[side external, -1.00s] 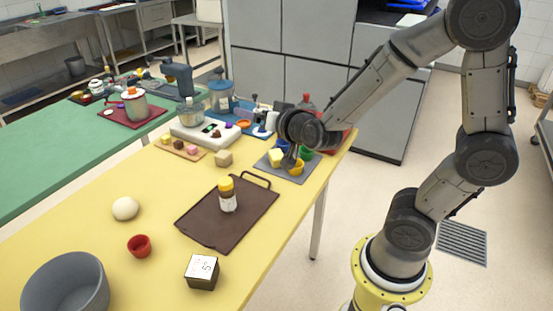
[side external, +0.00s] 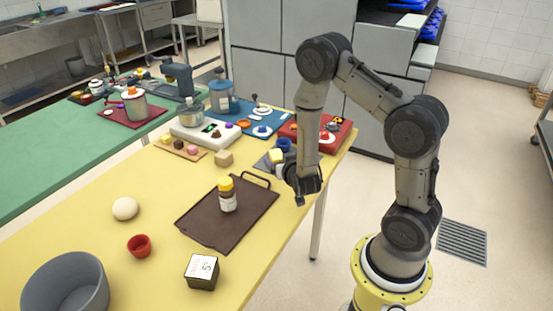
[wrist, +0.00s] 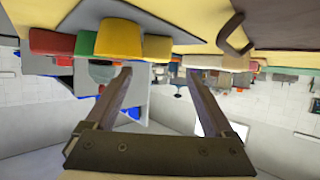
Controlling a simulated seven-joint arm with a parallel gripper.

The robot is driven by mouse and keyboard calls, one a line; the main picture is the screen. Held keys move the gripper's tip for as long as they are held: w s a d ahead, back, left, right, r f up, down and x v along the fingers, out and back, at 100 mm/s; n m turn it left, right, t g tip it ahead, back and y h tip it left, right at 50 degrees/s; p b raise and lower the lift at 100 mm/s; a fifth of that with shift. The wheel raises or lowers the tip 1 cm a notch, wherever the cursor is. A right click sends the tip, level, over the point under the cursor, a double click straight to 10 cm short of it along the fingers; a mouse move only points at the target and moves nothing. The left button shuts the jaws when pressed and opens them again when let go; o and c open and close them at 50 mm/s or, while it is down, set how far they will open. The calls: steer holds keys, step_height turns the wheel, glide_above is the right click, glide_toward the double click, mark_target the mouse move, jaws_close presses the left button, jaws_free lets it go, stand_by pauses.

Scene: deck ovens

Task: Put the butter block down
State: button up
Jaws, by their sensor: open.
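A pale yellow block (side external: 277,156), which looks like the butter block, sits on the grey mat (side external: 261,165) at the table's right edge, partly beside my arm. My gripper (side external: 301,198) hangs past the table's right edge, in front of the mat and apart from the block. In the wrist view my gripper (wrist: 156,75) has its fingers spread with nothing between them. My arm hides part of the mat in the side view.
A dark brown tray (side external: 195,222) with a yellow-capped jar (side external: 227,196) lies left of my gripper. A blue cup (side external: 284,145) stands behind the block. A green cup (wrist: 86,43) stands beside the yellow cup.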

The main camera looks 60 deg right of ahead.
mark_target(277, 155)
steer(key=shift+d+x, duration=0.2)
steer(key=shift+x, duration=2.95)
steer(key=shift+s, duration=0.2)
jaws_close()
steer(key=shift+r, duration=0.15)
